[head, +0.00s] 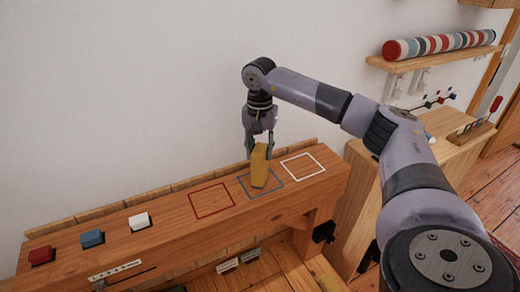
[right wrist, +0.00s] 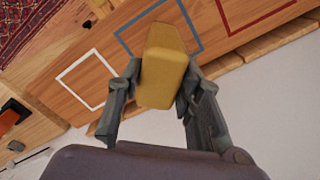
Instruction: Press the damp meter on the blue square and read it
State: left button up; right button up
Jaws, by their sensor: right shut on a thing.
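The yellow damp meter (head: 259,166) is held upright in my right gripper (head: 260,145), over the blue square (head: 279,192) on the wooden beam. In the right wrist view the yellow meter (right wrist: 164,66) sits between the two fingers, and the blue square's outline (right wrist: 192,28) shows around and behind it. The meter's lower end appears at or just above the wood inside the blue outline; I cannot tell whether it touches. No reading or display is visible on the faces I see. My left gripper is not in view.
A red square (head: 212,201) lies left of the blue one, a white square (head: 303,167) right. Red (head: 41,256), blue (head: 92,238) and white (head: 139,221) blocks sit at the beam's left. The wall is close behind. A wooden cabinet (head: 364,200) stands at right.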

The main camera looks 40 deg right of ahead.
notch_tip(320, 180, up, 7)
jog(key=p, duration=0.5)
jog(key=shift+p, duration=0.35)
jog(key=shift+w, duration=0.1)
dwell(0.6)
